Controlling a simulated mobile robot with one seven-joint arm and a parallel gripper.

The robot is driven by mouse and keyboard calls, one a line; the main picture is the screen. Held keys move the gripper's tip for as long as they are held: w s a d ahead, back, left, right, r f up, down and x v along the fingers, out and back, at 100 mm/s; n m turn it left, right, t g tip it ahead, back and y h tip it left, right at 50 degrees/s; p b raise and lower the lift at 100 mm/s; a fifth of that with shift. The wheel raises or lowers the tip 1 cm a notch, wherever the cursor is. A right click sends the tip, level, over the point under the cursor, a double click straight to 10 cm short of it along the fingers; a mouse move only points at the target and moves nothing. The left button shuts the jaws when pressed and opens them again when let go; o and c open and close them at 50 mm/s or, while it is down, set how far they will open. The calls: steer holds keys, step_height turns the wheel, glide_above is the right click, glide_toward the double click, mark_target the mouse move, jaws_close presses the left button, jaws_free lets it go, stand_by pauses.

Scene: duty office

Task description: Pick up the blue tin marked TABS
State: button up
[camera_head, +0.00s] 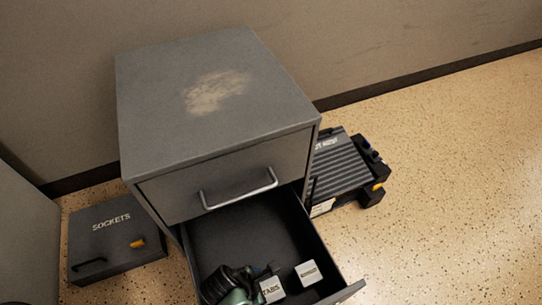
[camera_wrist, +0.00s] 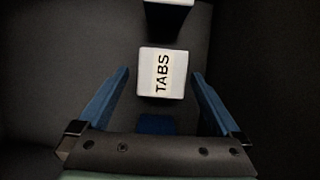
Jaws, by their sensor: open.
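The tin marked TABS (camera_head: 271,289) stands in the open drawer near its front, with a pale lettered top. In the wrist view the tin (camera_wrist: 161,73) shows its white top with black letters; no blue side is clear on it. My gripper (camera_wrist: 160,75) is open, its blue fingers on either side of the tin with gaps on both sides. In the head view my gripper's wrist partly covers the drawer's left front. A small blue patch (camera_wrist: 155,124) lies just below the tin; I cannot tell whether it belongs to it.
A second pale-topped box (camera_head: 308,273) stands to the right in the drawer (camera_head: 322,255). The upper drawer of the grey cabinet (camera_head: 205,110) is shut, its handle (camera_head: 238,190) above the opening. A SOCKETS case (camera_head: 113,240) and a ribbed dark case (camera_head: 340,165) lie on the floor.

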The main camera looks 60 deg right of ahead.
mark_target(275, 290)
steer(key=shift+s+b+x, duration=0.1)
steer(key=shift+b+x, duration=1.1)
steer(key=shift+x, duration=0.15)
steer(key=shift+s+b+x, duration=0.15)
steer(key=shift+b+x, duration=1)
steer(key=shift+x, duration=0.15)
steer(key=shift+d+r, duration=0.1)
steer(key=shift+r, duration=0.05)
steer(key=c, duration=1.4)
steer(key=shift+r, duration=0.1)
